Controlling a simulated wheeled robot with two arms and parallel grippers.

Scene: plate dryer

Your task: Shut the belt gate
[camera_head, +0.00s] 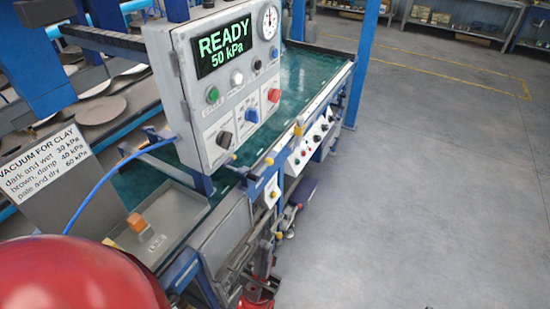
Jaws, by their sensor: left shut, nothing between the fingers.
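The green belt (305,75) runs away from me behind the control box. A grey panel (222,232) hangs on the belt frame's near side, below the control box. It may be the belt gate, but I cannot tell for certain, nor how far it stands open. My left gripper (267,245) is low beside this panel, on its right. It is shut and holds nothing. Whether its fingers touch the panel is unclear. My right gripper is not in view.
The control box (225,85) reads READY 50 kPa and stands over the belt. A vacuum sign (45,160) stands at the left. The floor (420,190) to the right is clear.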

